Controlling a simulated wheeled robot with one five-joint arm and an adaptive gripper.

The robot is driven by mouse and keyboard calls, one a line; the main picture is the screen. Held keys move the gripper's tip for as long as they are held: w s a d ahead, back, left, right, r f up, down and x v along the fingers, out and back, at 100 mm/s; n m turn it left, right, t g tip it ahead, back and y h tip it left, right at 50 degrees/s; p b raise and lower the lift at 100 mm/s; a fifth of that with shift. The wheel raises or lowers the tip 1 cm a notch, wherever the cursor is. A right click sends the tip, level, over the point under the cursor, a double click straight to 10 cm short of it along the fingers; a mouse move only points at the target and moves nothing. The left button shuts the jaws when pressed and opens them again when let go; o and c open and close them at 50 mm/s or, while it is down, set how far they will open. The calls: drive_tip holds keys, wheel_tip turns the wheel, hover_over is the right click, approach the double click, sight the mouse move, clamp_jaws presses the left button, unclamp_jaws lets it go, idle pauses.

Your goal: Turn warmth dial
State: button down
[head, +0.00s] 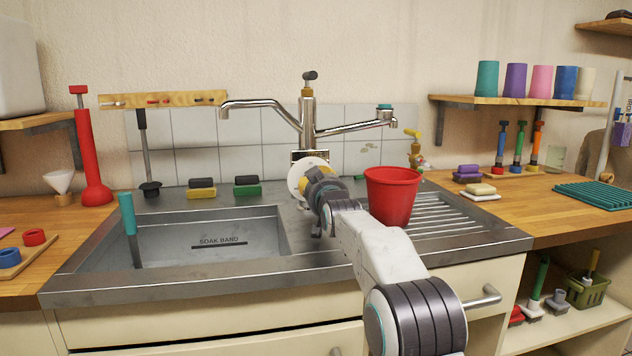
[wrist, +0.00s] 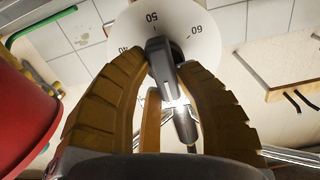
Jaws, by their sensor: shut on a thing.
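The warmth dial is a white disc (head: 300,181) at the faucet's base, partly hidden behind my gripper (head: 318,185) in the head view. In the wrist view the disc (wrist: 208,22) shows the printed numbers 40, 50 and 60. A dark grey knob (wrist: 158,52) stands at its middle, between the two yellow-brown fingers of my gripper (wrist: 165,58). The fingers are shut on this knob. The knob's upper end points near the 50. The finger tips and knob cover the rest of the disc, so other marks are hidden.
A red bucket (head: 391,197) stands on the ribbed drainer close beside my wrist, and it fills the left of the wrist view (wrist: 22,112). The chrome faucet (head: 308,118) rises above the dial. The sink basin (head: 190,262) lies left.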

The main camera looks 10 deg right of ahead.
drive_tip(key=shift+m, duration=1.5)
drive_tip(key=c, duration=0.9)
unclamp_jaws()
drive_tip(key=shift+f, duration=0.1)
drive_tip(key=shift+s, duration=0.15)
drive_tip(key=shift+s+a, duration=0.1)
drive_tip(key=shift+s, duration=5.75)
drive_tip(key=shift+o, duration=0.2)
